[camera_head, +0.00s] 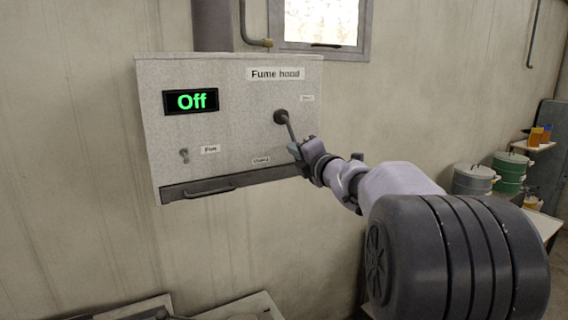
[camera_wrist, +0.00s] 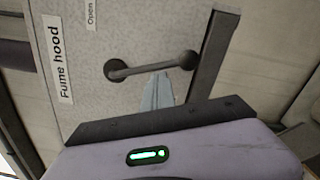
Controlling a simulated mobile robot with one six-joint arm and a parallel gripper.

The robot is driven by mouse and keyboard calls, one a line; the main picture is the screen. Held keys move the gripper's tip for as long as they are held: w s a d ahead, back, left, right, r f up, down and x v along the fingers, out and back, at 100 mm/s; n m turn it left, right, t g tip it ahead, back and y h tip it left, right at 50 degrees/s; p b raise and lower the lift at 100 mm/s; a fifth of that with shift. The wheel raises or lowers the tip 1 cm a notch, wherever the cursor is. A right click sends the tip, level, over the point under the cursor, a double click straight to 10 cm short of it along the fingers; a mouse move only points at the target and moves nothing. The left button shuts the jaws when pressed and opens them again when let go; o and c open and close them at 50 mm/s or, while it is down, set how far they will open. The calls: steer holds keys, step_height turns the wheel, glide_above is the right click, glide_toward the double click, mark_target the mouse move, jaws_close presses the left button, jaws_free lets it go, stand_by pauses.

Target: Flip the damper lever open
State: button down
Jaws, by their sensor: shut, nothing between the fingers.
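The damper lever (camera_head: 288,130) is a dark rod on a round pivot on the right part of the fume hood's front (camera_head: 230,130). It points down and slightly right, away from the label at its upper right. The wrist view shows the lever (camera_wrist: 150,70) sideways, with its pivot at left and its ball knob (camera_wrist: 188,60) at right. My gripper (camera_head: 294,150) is at the lever's lower end and hides the knob in the head view. In the wrist view its shut, empty fingers (camera_wrist: 157,92) lie along the lever's left side as the hood faces. I cannot tell whether they touch it.
The hood's display (camera_head: 191,101) reads Off in green. A small fan switch (camera_head: 184,155) sits at lower left, above a dark bottom ledge with a handle (camera_head: 209,192). An "Open" label (camera_wrist: 92,14) is near the pivot. Drums (camera_head: 473,180) stand far right.

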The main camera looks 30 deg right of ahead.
steer(key=d+r+n+b, duration=0.3)
steer(key=d+n+b, duration=0.1)
steer(key=n, duration=0.6)
steer(key=shift+d+r+y, duration=0.2)
steer(key=shift+d+y, duration=0.2)
steer(key=shift+d, duration=0.4)
steer(key=shift+r+b, duration=0.2)
steer(key=shift+b, duration=0.1)
